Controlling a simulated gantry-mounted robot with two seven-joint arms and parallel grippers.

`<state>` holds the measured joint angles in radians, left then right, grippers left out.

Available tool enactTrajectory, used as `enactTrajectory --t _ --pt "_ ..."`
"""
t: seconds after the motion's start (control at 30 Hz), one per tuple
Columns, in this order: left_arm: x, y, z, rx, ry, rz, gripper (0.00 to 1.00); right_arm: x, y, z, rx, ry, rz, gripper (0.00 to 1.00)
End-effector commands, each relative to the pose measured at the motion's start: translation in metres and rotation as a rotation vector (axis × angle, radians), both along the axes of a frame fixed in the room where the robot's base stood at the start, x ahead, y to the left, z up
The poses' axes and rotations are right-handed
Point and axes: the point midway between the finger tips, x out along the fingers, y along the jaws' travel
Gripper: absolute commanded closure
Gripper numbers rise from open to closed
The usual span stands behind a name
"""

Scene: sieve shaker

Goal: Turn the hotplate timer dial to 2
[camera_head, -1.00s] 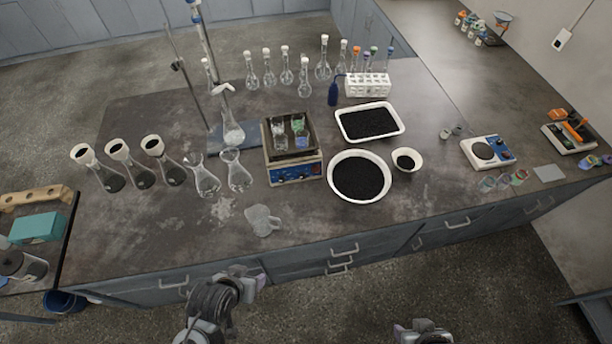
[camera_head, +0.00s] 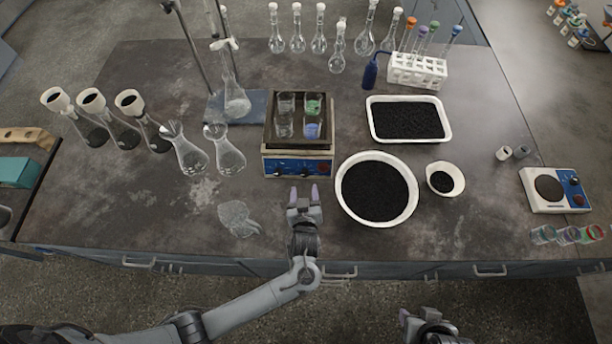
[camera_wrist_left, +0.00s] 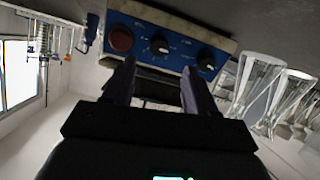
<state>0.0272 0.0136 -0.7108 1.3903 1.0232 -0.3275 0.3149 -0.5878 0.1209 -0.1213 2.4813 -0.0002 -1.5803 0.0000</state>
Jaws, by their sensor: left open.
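The hotplate (camera_head: 299,150) stands on the dark bench with its blue control panel (camera_head: 296,167) facing me. In the left wrist view the panel (camera_wrist_left: 170,45) shows a red button (camera_wrist_left: 121,39) and two black dials, a middle one (camera_wrist_left: 160,45) and an outer one (camera_wrist_left: 206,60). Their labels are too small to read, so I cannot tell which is the timer. My left gripper (camera_head: 303,190) is open and empty, just in front of the panel. Its fingertips (camera_wrist_left: 158,68) frame the middle dial, apparently short of it. My right gripper (camera_head: 408,318) is partly visible at the bottom edge.
Glass beakers (camera_head: 312,105) stand on the hotplate. Flasks (camera_head: 186,150) are to its left. A round bowl (camera_head: 412,205) of black grains is close on the right, with a rectangular tray (camera_head: 445,132) behind it. A clear crumpled-looking item (camera_head: 237,218) lies front left.

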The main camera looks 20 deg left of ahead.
Motion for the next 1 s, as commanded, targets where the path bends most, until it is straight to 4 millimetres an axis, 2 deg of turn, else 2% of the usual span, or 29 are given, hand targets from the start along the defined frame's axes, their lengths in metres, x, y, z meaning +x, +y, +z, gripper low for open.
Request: enactTrajectory --t 0.2,0.43,0.6,0.9,0.93,1.0 --pt "0.033 0.013 -0.014 0.002 0.0 -0.001 0.43 0.001 0.001 -0.005 0.006 -0.003 -0.003 0.57" --pt "0.056 0.022 -0.025 0.0 0.001 -0.001 0.43 0.003 0.001 -0.008 0.006 -0.006 -0.005 0.57" --pt "0.064 0.025 -0.028 -0.001 0.002 -0.001 0.43 0.003 0.001 -0.009 0.005 -0.006 -0.004 0.57" --pt "0.065 0.026 -0.029 -0.002 0.002 -0.001 0.43 0.003 -0.002 -0.009 -0.006 -0.007 0.002 0.57" --pt "0.065 0.026 -0.029 -0.002 0.002 -0.001 0.45 0.003 -0.002 -0.009 -0.006 -0.007 0.002 0.57" --pt "0.065 0.026 -0.029 -0.002 0.002 -0.001 0.55 0.003 -0.002 -0.009 -0.006 -0.007 0.002 0.57"
